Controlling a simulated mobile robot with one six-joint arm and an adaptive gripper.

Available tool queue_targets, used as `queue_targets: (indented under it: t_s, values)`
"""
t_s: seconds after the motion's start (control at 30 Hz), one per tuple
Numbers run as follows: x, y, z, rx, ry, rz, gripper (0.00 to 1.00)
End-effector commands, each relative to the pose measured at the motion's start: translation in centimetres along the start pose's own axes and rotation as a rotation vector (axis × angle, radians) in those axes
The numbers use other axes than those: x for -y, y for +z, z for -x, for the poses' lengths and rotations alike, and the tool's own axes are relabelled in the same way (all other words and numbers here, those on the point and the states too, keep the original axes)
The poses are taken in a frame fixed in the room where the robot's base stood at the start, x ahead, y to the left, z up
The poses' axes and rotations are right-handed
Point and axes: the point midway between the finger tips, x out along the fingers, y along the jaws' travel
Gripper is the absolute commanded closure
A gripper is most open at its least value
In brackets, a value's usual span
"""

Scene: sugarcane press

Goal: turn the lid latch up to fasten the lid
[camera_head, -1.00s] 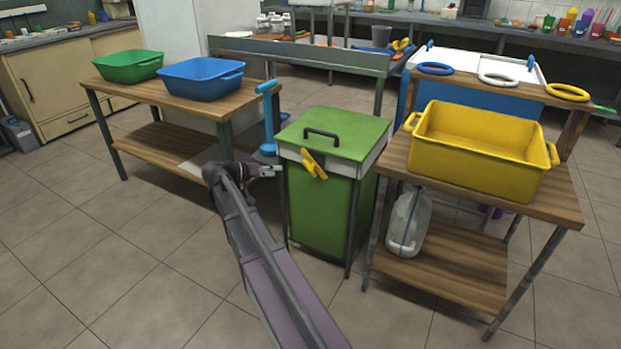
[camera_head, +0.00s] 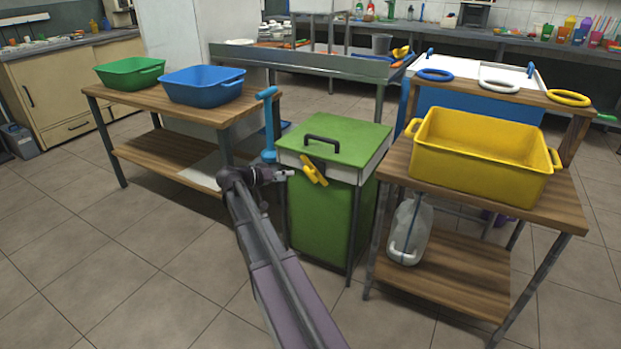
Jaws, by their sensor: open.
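The green press box (camera_head: 318,212) stands in the middle with its green lid (camera_head: 345,140) down; a dark handle (camera_head: 322,139) is on top. The yellow lid latch (camera_head: 314,171) is on the front face, just under the lid's edge. It is tilted, from upper left to lower right, with a dark part behind it. My gripper (camera_head: 286,174) is open just left of the latch, at about its height. A small gap seems to separate them; contact cannot be told at this size.
A blue upright handle (camera_head: 269,125) stands close behind my gripper. A wooden table with green (camera_head: 128,72) and blue (camera_head: 203,86) tubs is on the left. A wooden stand with a yellow tub (camera_head: 480,155) is close on the right. Floor in front is clear.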

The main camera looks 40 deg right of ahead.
Motion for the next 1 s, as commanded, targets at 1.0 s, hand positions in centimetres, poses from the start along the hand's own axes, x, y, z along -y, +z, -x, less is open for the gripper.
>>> queue_targets:
  t_s: [1.0]
  values:
    - [0.0, 0.0, -9.8, 0.0, 0.0, 0.0, 0.36]
